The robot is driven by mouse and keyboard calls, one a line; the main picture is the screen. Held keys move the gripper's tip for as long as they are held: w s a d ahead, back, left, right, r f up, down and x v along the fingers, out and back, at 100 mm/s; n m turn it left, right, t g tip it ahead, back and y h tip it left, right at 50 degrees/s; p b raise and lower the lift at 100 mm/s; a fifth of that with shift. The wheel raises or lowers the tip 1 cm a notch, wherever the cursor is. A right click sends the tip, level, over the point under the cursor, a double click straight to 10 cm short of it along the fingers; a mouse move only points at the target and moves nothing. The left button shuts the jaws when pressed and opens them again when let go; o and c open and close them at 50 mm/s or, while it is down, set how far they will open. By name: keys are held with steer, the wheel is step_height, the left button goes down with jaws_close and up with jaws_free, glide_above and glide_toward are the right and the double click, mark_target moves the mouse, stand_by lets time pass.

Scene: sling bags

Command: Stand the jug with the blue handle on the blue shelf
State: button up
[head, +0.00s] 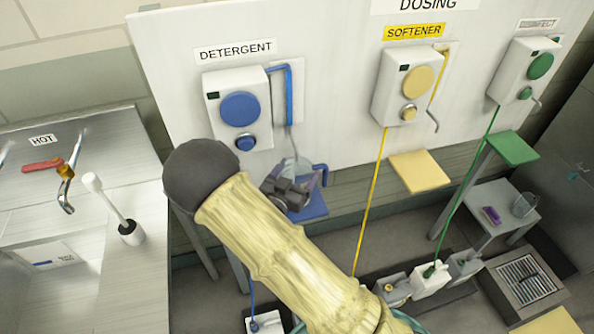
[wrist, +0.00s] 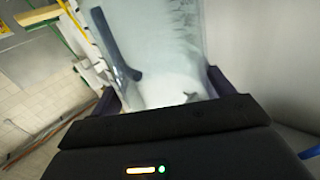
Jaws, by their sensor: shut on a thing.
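The jug (head: 294,165) is clear, with a blue handle (head: 321,169), and is partly hidden behind my gripper (head: 291,190) in the head view. My gripper is shut on the jug, with one dark finger on each side. In the wrist view the jug (wrist: 175,50) fills the space between the fingers (wrist: 163,92), and its dark blue handle (wrist: 114,45) is on the left. The blue shelf (head: 314,207) is on the wall below the detergent dispenser, directly under and behind my gripper. I cannot tell whether the jug's base touches it.
The detergent dispenser (head: 237,112) and its blue pipe (head: 289,95) are just above the jug. A yellow shelf (head: 419,171) and a green shelf (head: 513,148) stand to the right. A sink counter with a white brush (head: 108,200) is at left. A yellow hose (head: 369,215) hangs right of my gripper.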

steer(key=shift+d, duration=0.1)
steer(key=shift+f, duration=0.2)
steer(key=o, duration=1.3)
steer(key=shift+c, duration=0.2)
steer(key=shift+r, duration=0.1)
steer(key=shift+r, duration=0.15)
steer(key=b+v, duration=0.3)
steer(key=v, duration=0.9)
steer(key=shift+b, duration=0.4)
